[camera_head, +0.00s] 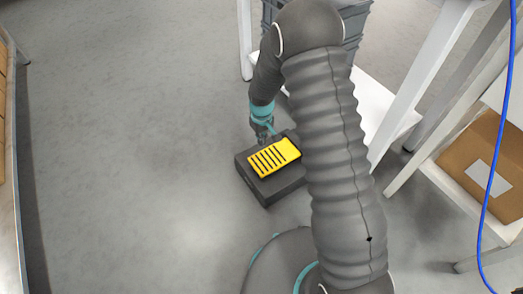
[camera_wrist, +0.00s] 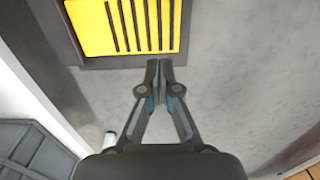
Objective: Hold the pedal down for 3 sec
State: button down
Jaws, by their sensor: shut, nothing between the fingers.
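The pedal is a yellow plate (camera_head: 274,157) with black slots, set on a dark grey base (camera_head: 267,188) that rests on the floor. My gripper (camera_head: 265,140) is at the far edge of the pedal in the head view, partly hidden by its own wrist. In the wrist view my gripper (camera_wrist: 159,65) is shut and empty, its fingertips side by side just off the edge of the yellow plate (camera_wrist: 125,25). Whether the fingertips touch the pedal cannot be told.
A white table frame (camera_head: 410,85) stands to the right, with a grey crate (camera_head: 355,20) behind my arm. A cardboard box (camera_head: 485,160) sits on a shelf at the right, with a blue cable (camera_head: 490,190) hanging before it. The floor (camera_head: 130,150) at left is clear.

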aim_at(262, 163)
notch_tip(262, 163, down, 13)
jog(key=shift+f, duration=0.15)
dwell(0.4)
jog(key=shift+f, duration=0.1)
